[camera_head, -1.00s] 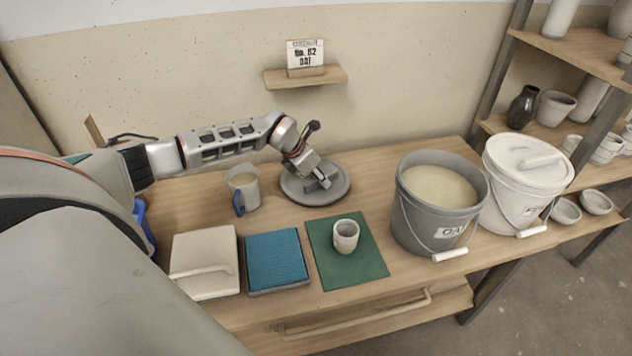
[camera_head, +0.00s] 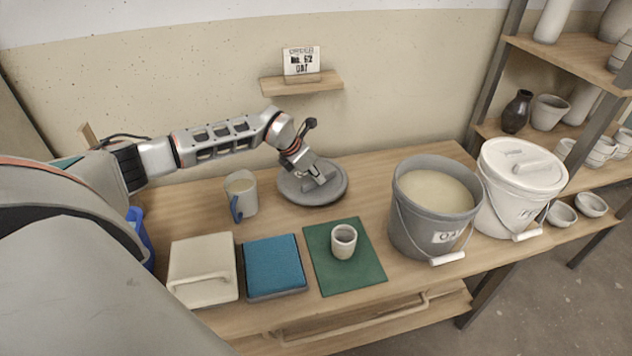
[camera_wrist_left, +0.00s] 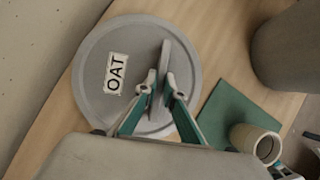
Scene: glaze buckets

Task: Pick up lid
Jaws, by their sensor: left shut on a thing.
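The grey round lid (camera_head: 338,187) lies on or very close to the wooden table at the back, behind the green mat. In the left wrist view the lid (camera_wrist_left: 95,53) shows a white label reading "OAT" and an upright bar handle (camera_wrist_left: 167,60). My left gripper (camera_head: 318,182) reaches down over the lid from the left. In the left wrist view its fingers (camera_wrist_left: 162,92) are closed on the bar handle. The open grey bucket (camera_head: 405,226), holding pale glaze, stands right of the mat.
A small cup (camera_head: 344,243) stands on the green mat (camera_head: 345,279). A mug (camera_head: 242,194) is left of the lid. A lidded cream box (camera_head: 202,262) and a blue pad (camera_head: 273,265) lie in front. A white lidded bucket (camera_head: 515,200) stands at the right.

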